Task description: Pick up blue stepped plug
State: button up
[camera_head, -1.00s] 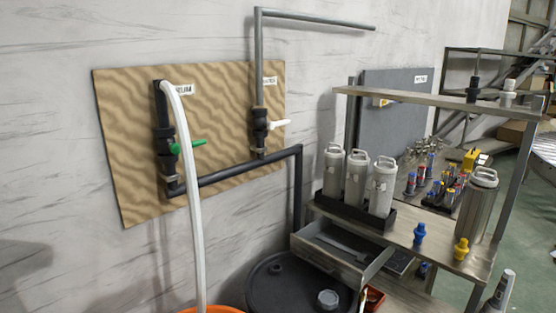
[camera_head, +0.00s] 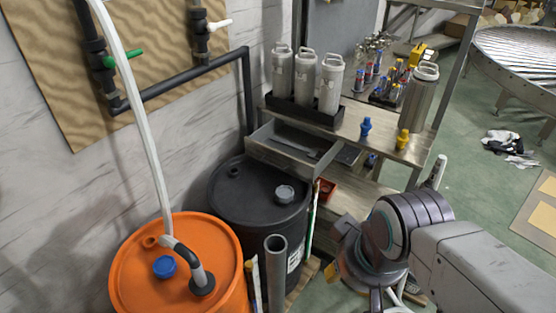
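The blue stepped plug (camera_head: 366,129) stands upright on the front part of the wooden shelf top, left of a similar yellow plug (camera_head: 402,139). Another small blue piece (camera_head: 370,161) shows lower down, below the shelf top, partly hidden. My arm reaches in from the lower right. My gripper (camera_head: 345,268) is at its end, low in front of the bench and below the blue plug, apart from it. Its fingers are not clear, so I cannot tell whether it is open or shut.
Grey canisters (camera_head: 305,75) stand in a black tray behind the plugs, and a steel canister (camera_head: 418,97) stands to the right. An open drawer (camera_head: 290,148) juts out at left. Below are a black drum (camera_head: 262,190) and an orange drum (camera_head: 130,275). Green floor at right is mostly clear.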

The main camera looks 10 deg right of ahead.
aim_at(366, 126)
jog(key=i+l+u, duration=0.15)
jog(key=u, duration=0.3)
jog(key=i+l+u, duration=0.15)
jog(key=l+u, duration=0.25)
jog(key=i+l+u, duration=0.1)
jog(key=l+u, duration=0.15)
jog(key=u, duration=0.2)
jog(key=l+u, duration=0.65)
jog(key=u, duration=0.2)
jog(key=l+u, duration=0.4)
